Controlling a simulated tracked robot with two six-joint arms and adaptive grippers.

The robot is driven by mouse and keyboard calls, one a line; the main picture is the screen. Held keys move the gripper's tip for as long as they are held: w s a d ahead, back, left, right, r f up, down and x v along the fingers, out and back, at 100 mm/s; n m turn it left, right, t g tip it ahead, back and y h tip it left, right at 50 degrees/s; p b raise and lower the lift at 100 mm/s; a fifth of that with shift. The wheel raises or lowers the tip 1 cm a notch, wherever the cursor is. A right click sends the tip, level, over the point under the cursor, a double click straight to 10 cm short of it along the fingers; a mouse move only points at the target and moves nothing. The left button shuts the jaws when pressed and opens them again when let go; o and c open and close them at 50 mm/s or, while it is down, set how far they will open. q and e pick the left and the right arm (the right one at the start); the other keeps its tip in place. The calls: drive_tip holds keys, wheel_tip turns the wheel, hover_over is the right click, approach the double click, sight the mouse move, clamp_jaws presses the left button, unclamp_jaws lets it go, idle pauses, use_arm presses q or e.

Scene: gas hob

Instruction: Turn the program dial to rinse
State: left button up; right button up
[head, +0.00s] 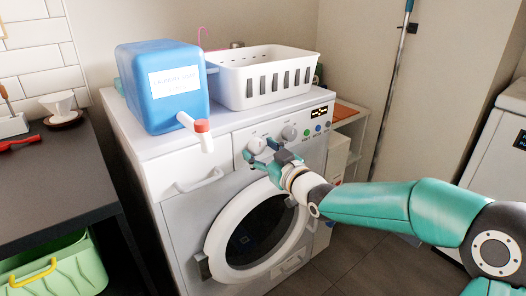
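The washing machine (180,232) has a control panel with two round light-grey dials, a left one (257,145) and a right one (290,132). I cannot read the markings around them, so rinse cannot be made out, nor which dial is the program dial. My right gripper (260,150) is in front of the panel at the left dial. Its teal fingers are spread, one at the dial's lower left and one at its right. Whether they touch the dial cannot be told. My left gripper is not in view.
A blue jug (165,85) with a red-and-white spout (203,136) overhanging the front stands on the machine beside a white basket (262,88). Coloured buttons (318,129) and a display (319,112) sit right of the dials. The round door (222,233) is below.

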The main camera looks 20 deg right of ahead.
drive_tip(key=c, duration=0.8)
drive_tip(key=shift+d, duration=0.2)
drive_tip(key=shift+c, duration=0.6)
drive_tip(key=shift+a, duration=0.15)
